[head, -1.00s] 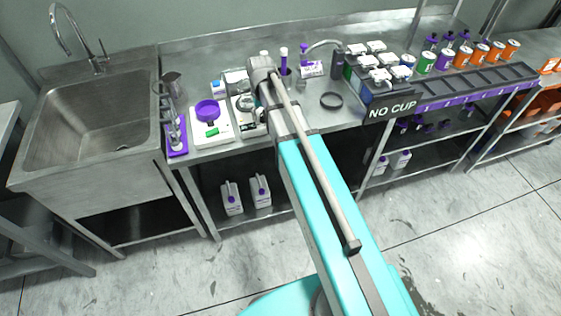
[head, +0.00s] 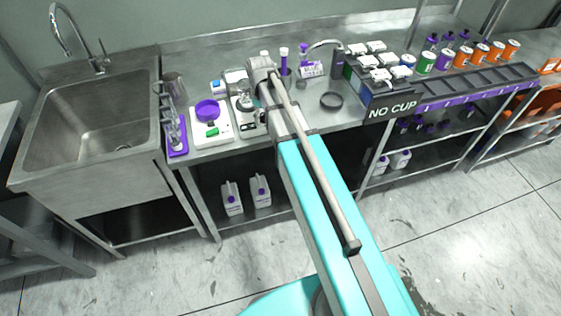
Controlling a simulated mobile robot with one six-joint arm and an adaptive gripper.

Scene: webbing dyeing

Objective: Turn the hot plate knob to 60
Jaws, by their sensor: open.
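The hot plate (head: 254,129) appears to be the pale unit at the bench's front edge, just left of my arm. It is small and partly covered, so its knob and scale marks cannot be read. My gripper (head: 246,106) hangs from my grey wrist over this unit, with its fingers small and hard to separate from what is behind them. It looks open and empty. I cannot tell whether it touches the knob.
A white unit (head: 203,136) with a purple dish and green display stands left of my gripper. A purple rack (head: 177,150) and a grey vessel (head: 174,86) are farther left, near the sink (head: 88,118). A black ring (head: 331,100) lies right of my arm.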

